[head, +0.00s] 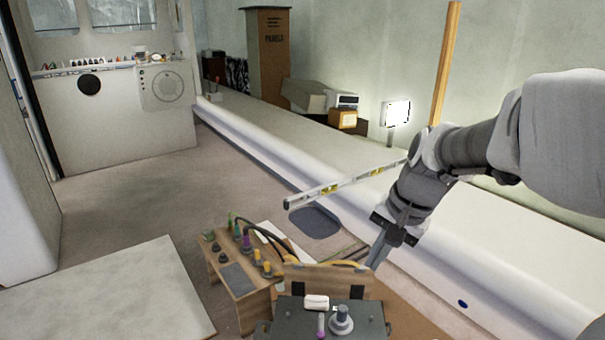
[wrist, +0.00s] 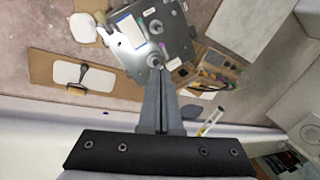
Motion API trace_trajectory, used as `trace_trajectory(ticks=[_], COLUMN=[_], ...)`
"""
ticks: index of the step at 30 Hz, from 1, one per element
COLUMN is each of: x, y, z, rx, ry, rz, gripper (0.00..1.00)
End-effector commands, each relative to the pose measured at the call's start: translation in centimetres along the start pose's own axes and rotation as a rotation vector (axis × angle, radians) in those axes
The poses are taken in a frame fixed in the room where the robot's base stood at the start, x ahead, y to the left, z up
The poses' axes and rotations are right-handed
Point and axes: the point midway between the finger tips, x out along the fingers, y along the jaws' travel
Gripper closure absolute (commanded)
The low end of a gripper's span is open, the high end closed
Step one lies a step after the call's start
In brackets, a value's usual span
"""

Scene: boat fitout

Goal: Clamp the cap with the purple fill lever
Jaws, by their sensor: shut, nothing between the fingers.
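A dark grey box (head: 330,318) sits at the bottom of the head view, partly cut off. Whether the lever bears on the cap cannot be told. Another purple lever (head: 246,243) stands on the wooden box to the left. My gripper (head: 374,264) is shut and empty, pointing down, right of and above the grey box. In the wrist view my gripper (wrist: 155,70) reaches toward the grey box (wrist: 178,30), its tips overlapping the box's near edge.
The wooden control box (head: 238,280) carries green and orange levers and black cables. A spirit level (head: 340,186) lies on the long white hull ledge (head: 280,150). A wooden post (head: 446,60) stands behind my arm. The floor at left (head: 130,205) is open.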

Motion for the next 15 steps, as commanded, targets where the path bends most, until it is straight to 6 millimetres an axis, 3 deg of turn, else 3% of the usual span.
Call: trace_trajectory(ticks=[15], x=[9.9], y=[-0.1], z=[-6.7], rx=[0.349], ry=[-0.165], rz=[-0.034], gripper=[1.00])
